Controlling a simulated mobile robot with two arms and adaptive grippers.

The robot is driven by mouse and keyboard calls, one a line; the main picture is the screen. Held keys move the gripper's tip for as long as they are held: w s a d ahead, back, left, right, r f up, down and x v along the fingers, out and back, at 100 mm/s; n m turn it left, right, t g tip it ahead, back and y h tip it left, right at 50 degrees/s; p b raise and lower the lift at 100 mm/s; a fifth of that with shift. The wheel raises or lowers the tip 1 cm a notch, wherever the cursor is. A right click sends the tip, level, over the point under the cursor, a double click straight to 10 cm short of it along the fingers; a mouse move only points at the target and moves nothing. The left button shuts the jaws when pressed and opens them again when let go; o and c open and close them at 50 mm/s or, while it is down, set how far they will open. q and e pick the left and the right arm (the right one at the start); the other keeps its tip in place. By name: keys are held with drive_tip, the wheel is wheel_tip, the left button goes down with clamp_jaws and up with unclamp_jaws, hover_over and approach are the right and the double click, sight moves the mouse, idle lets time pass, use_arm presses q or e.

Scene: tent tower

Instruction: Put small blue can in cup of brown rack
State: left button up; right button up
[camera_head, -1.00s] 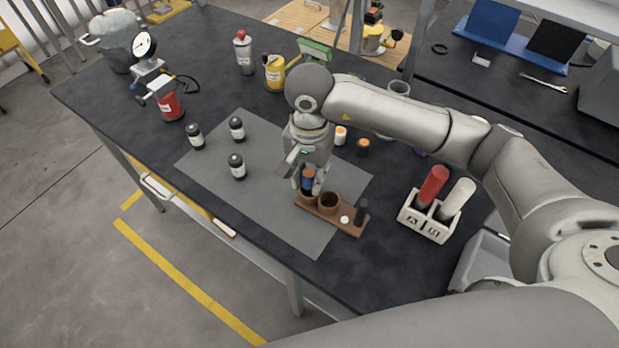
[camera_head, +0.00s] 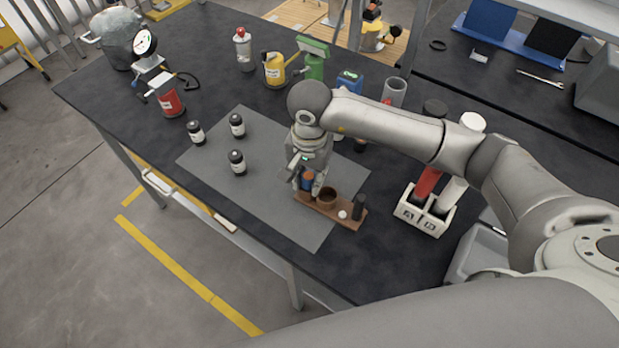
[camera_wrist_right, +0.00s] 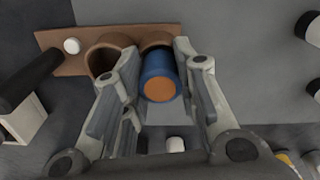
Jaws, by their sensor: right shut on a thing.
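The small blue can (camera_head: 307,182) with an orange end is between the fingers of my right gripper (camera_head: 307,184), which is shut on it. The brown rack (camera_head: 342,217) lies on the grey mat, with a bare cup (camera_head: 327,198) in its middle. The can is at the rack's left-end cup, which is mostly hidden in the head view. In the right wrist view, the can (camera_wrist_right: 157,68) overlaps that cup (camera_wrist_right: 157,38), and the other cup (camera_wrist_right: 108,52) stands beside it. I cannot tell how deep the can sits. My left gripper is not in view.
A white caddy (camera_head: 427,219) with red and white tubes stands to the right. Several dark bottles (camera_head: 237,162) stand on the left mat. The mat's front area (camera_head: 270,215) is clear.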

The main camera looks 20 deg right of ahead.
drive_tip(key=shift+s+f, duration=0.5)
drive_tip(key=shift+f, duration=0.4)
drive_tip(key=o, duration=0.8)
drive_tip(key=shift+o, duration=0.6)
drive_tip(key=shift+w+a+f, duration=0.1)
drive_tip(key=shift+w+f, duration=0.05)
drive_tip(key=shift+w, duration=0.2)
drive_tip(key=shift+s, duration=0.1)
drive_tip(key=shift+r, duration=0.2)
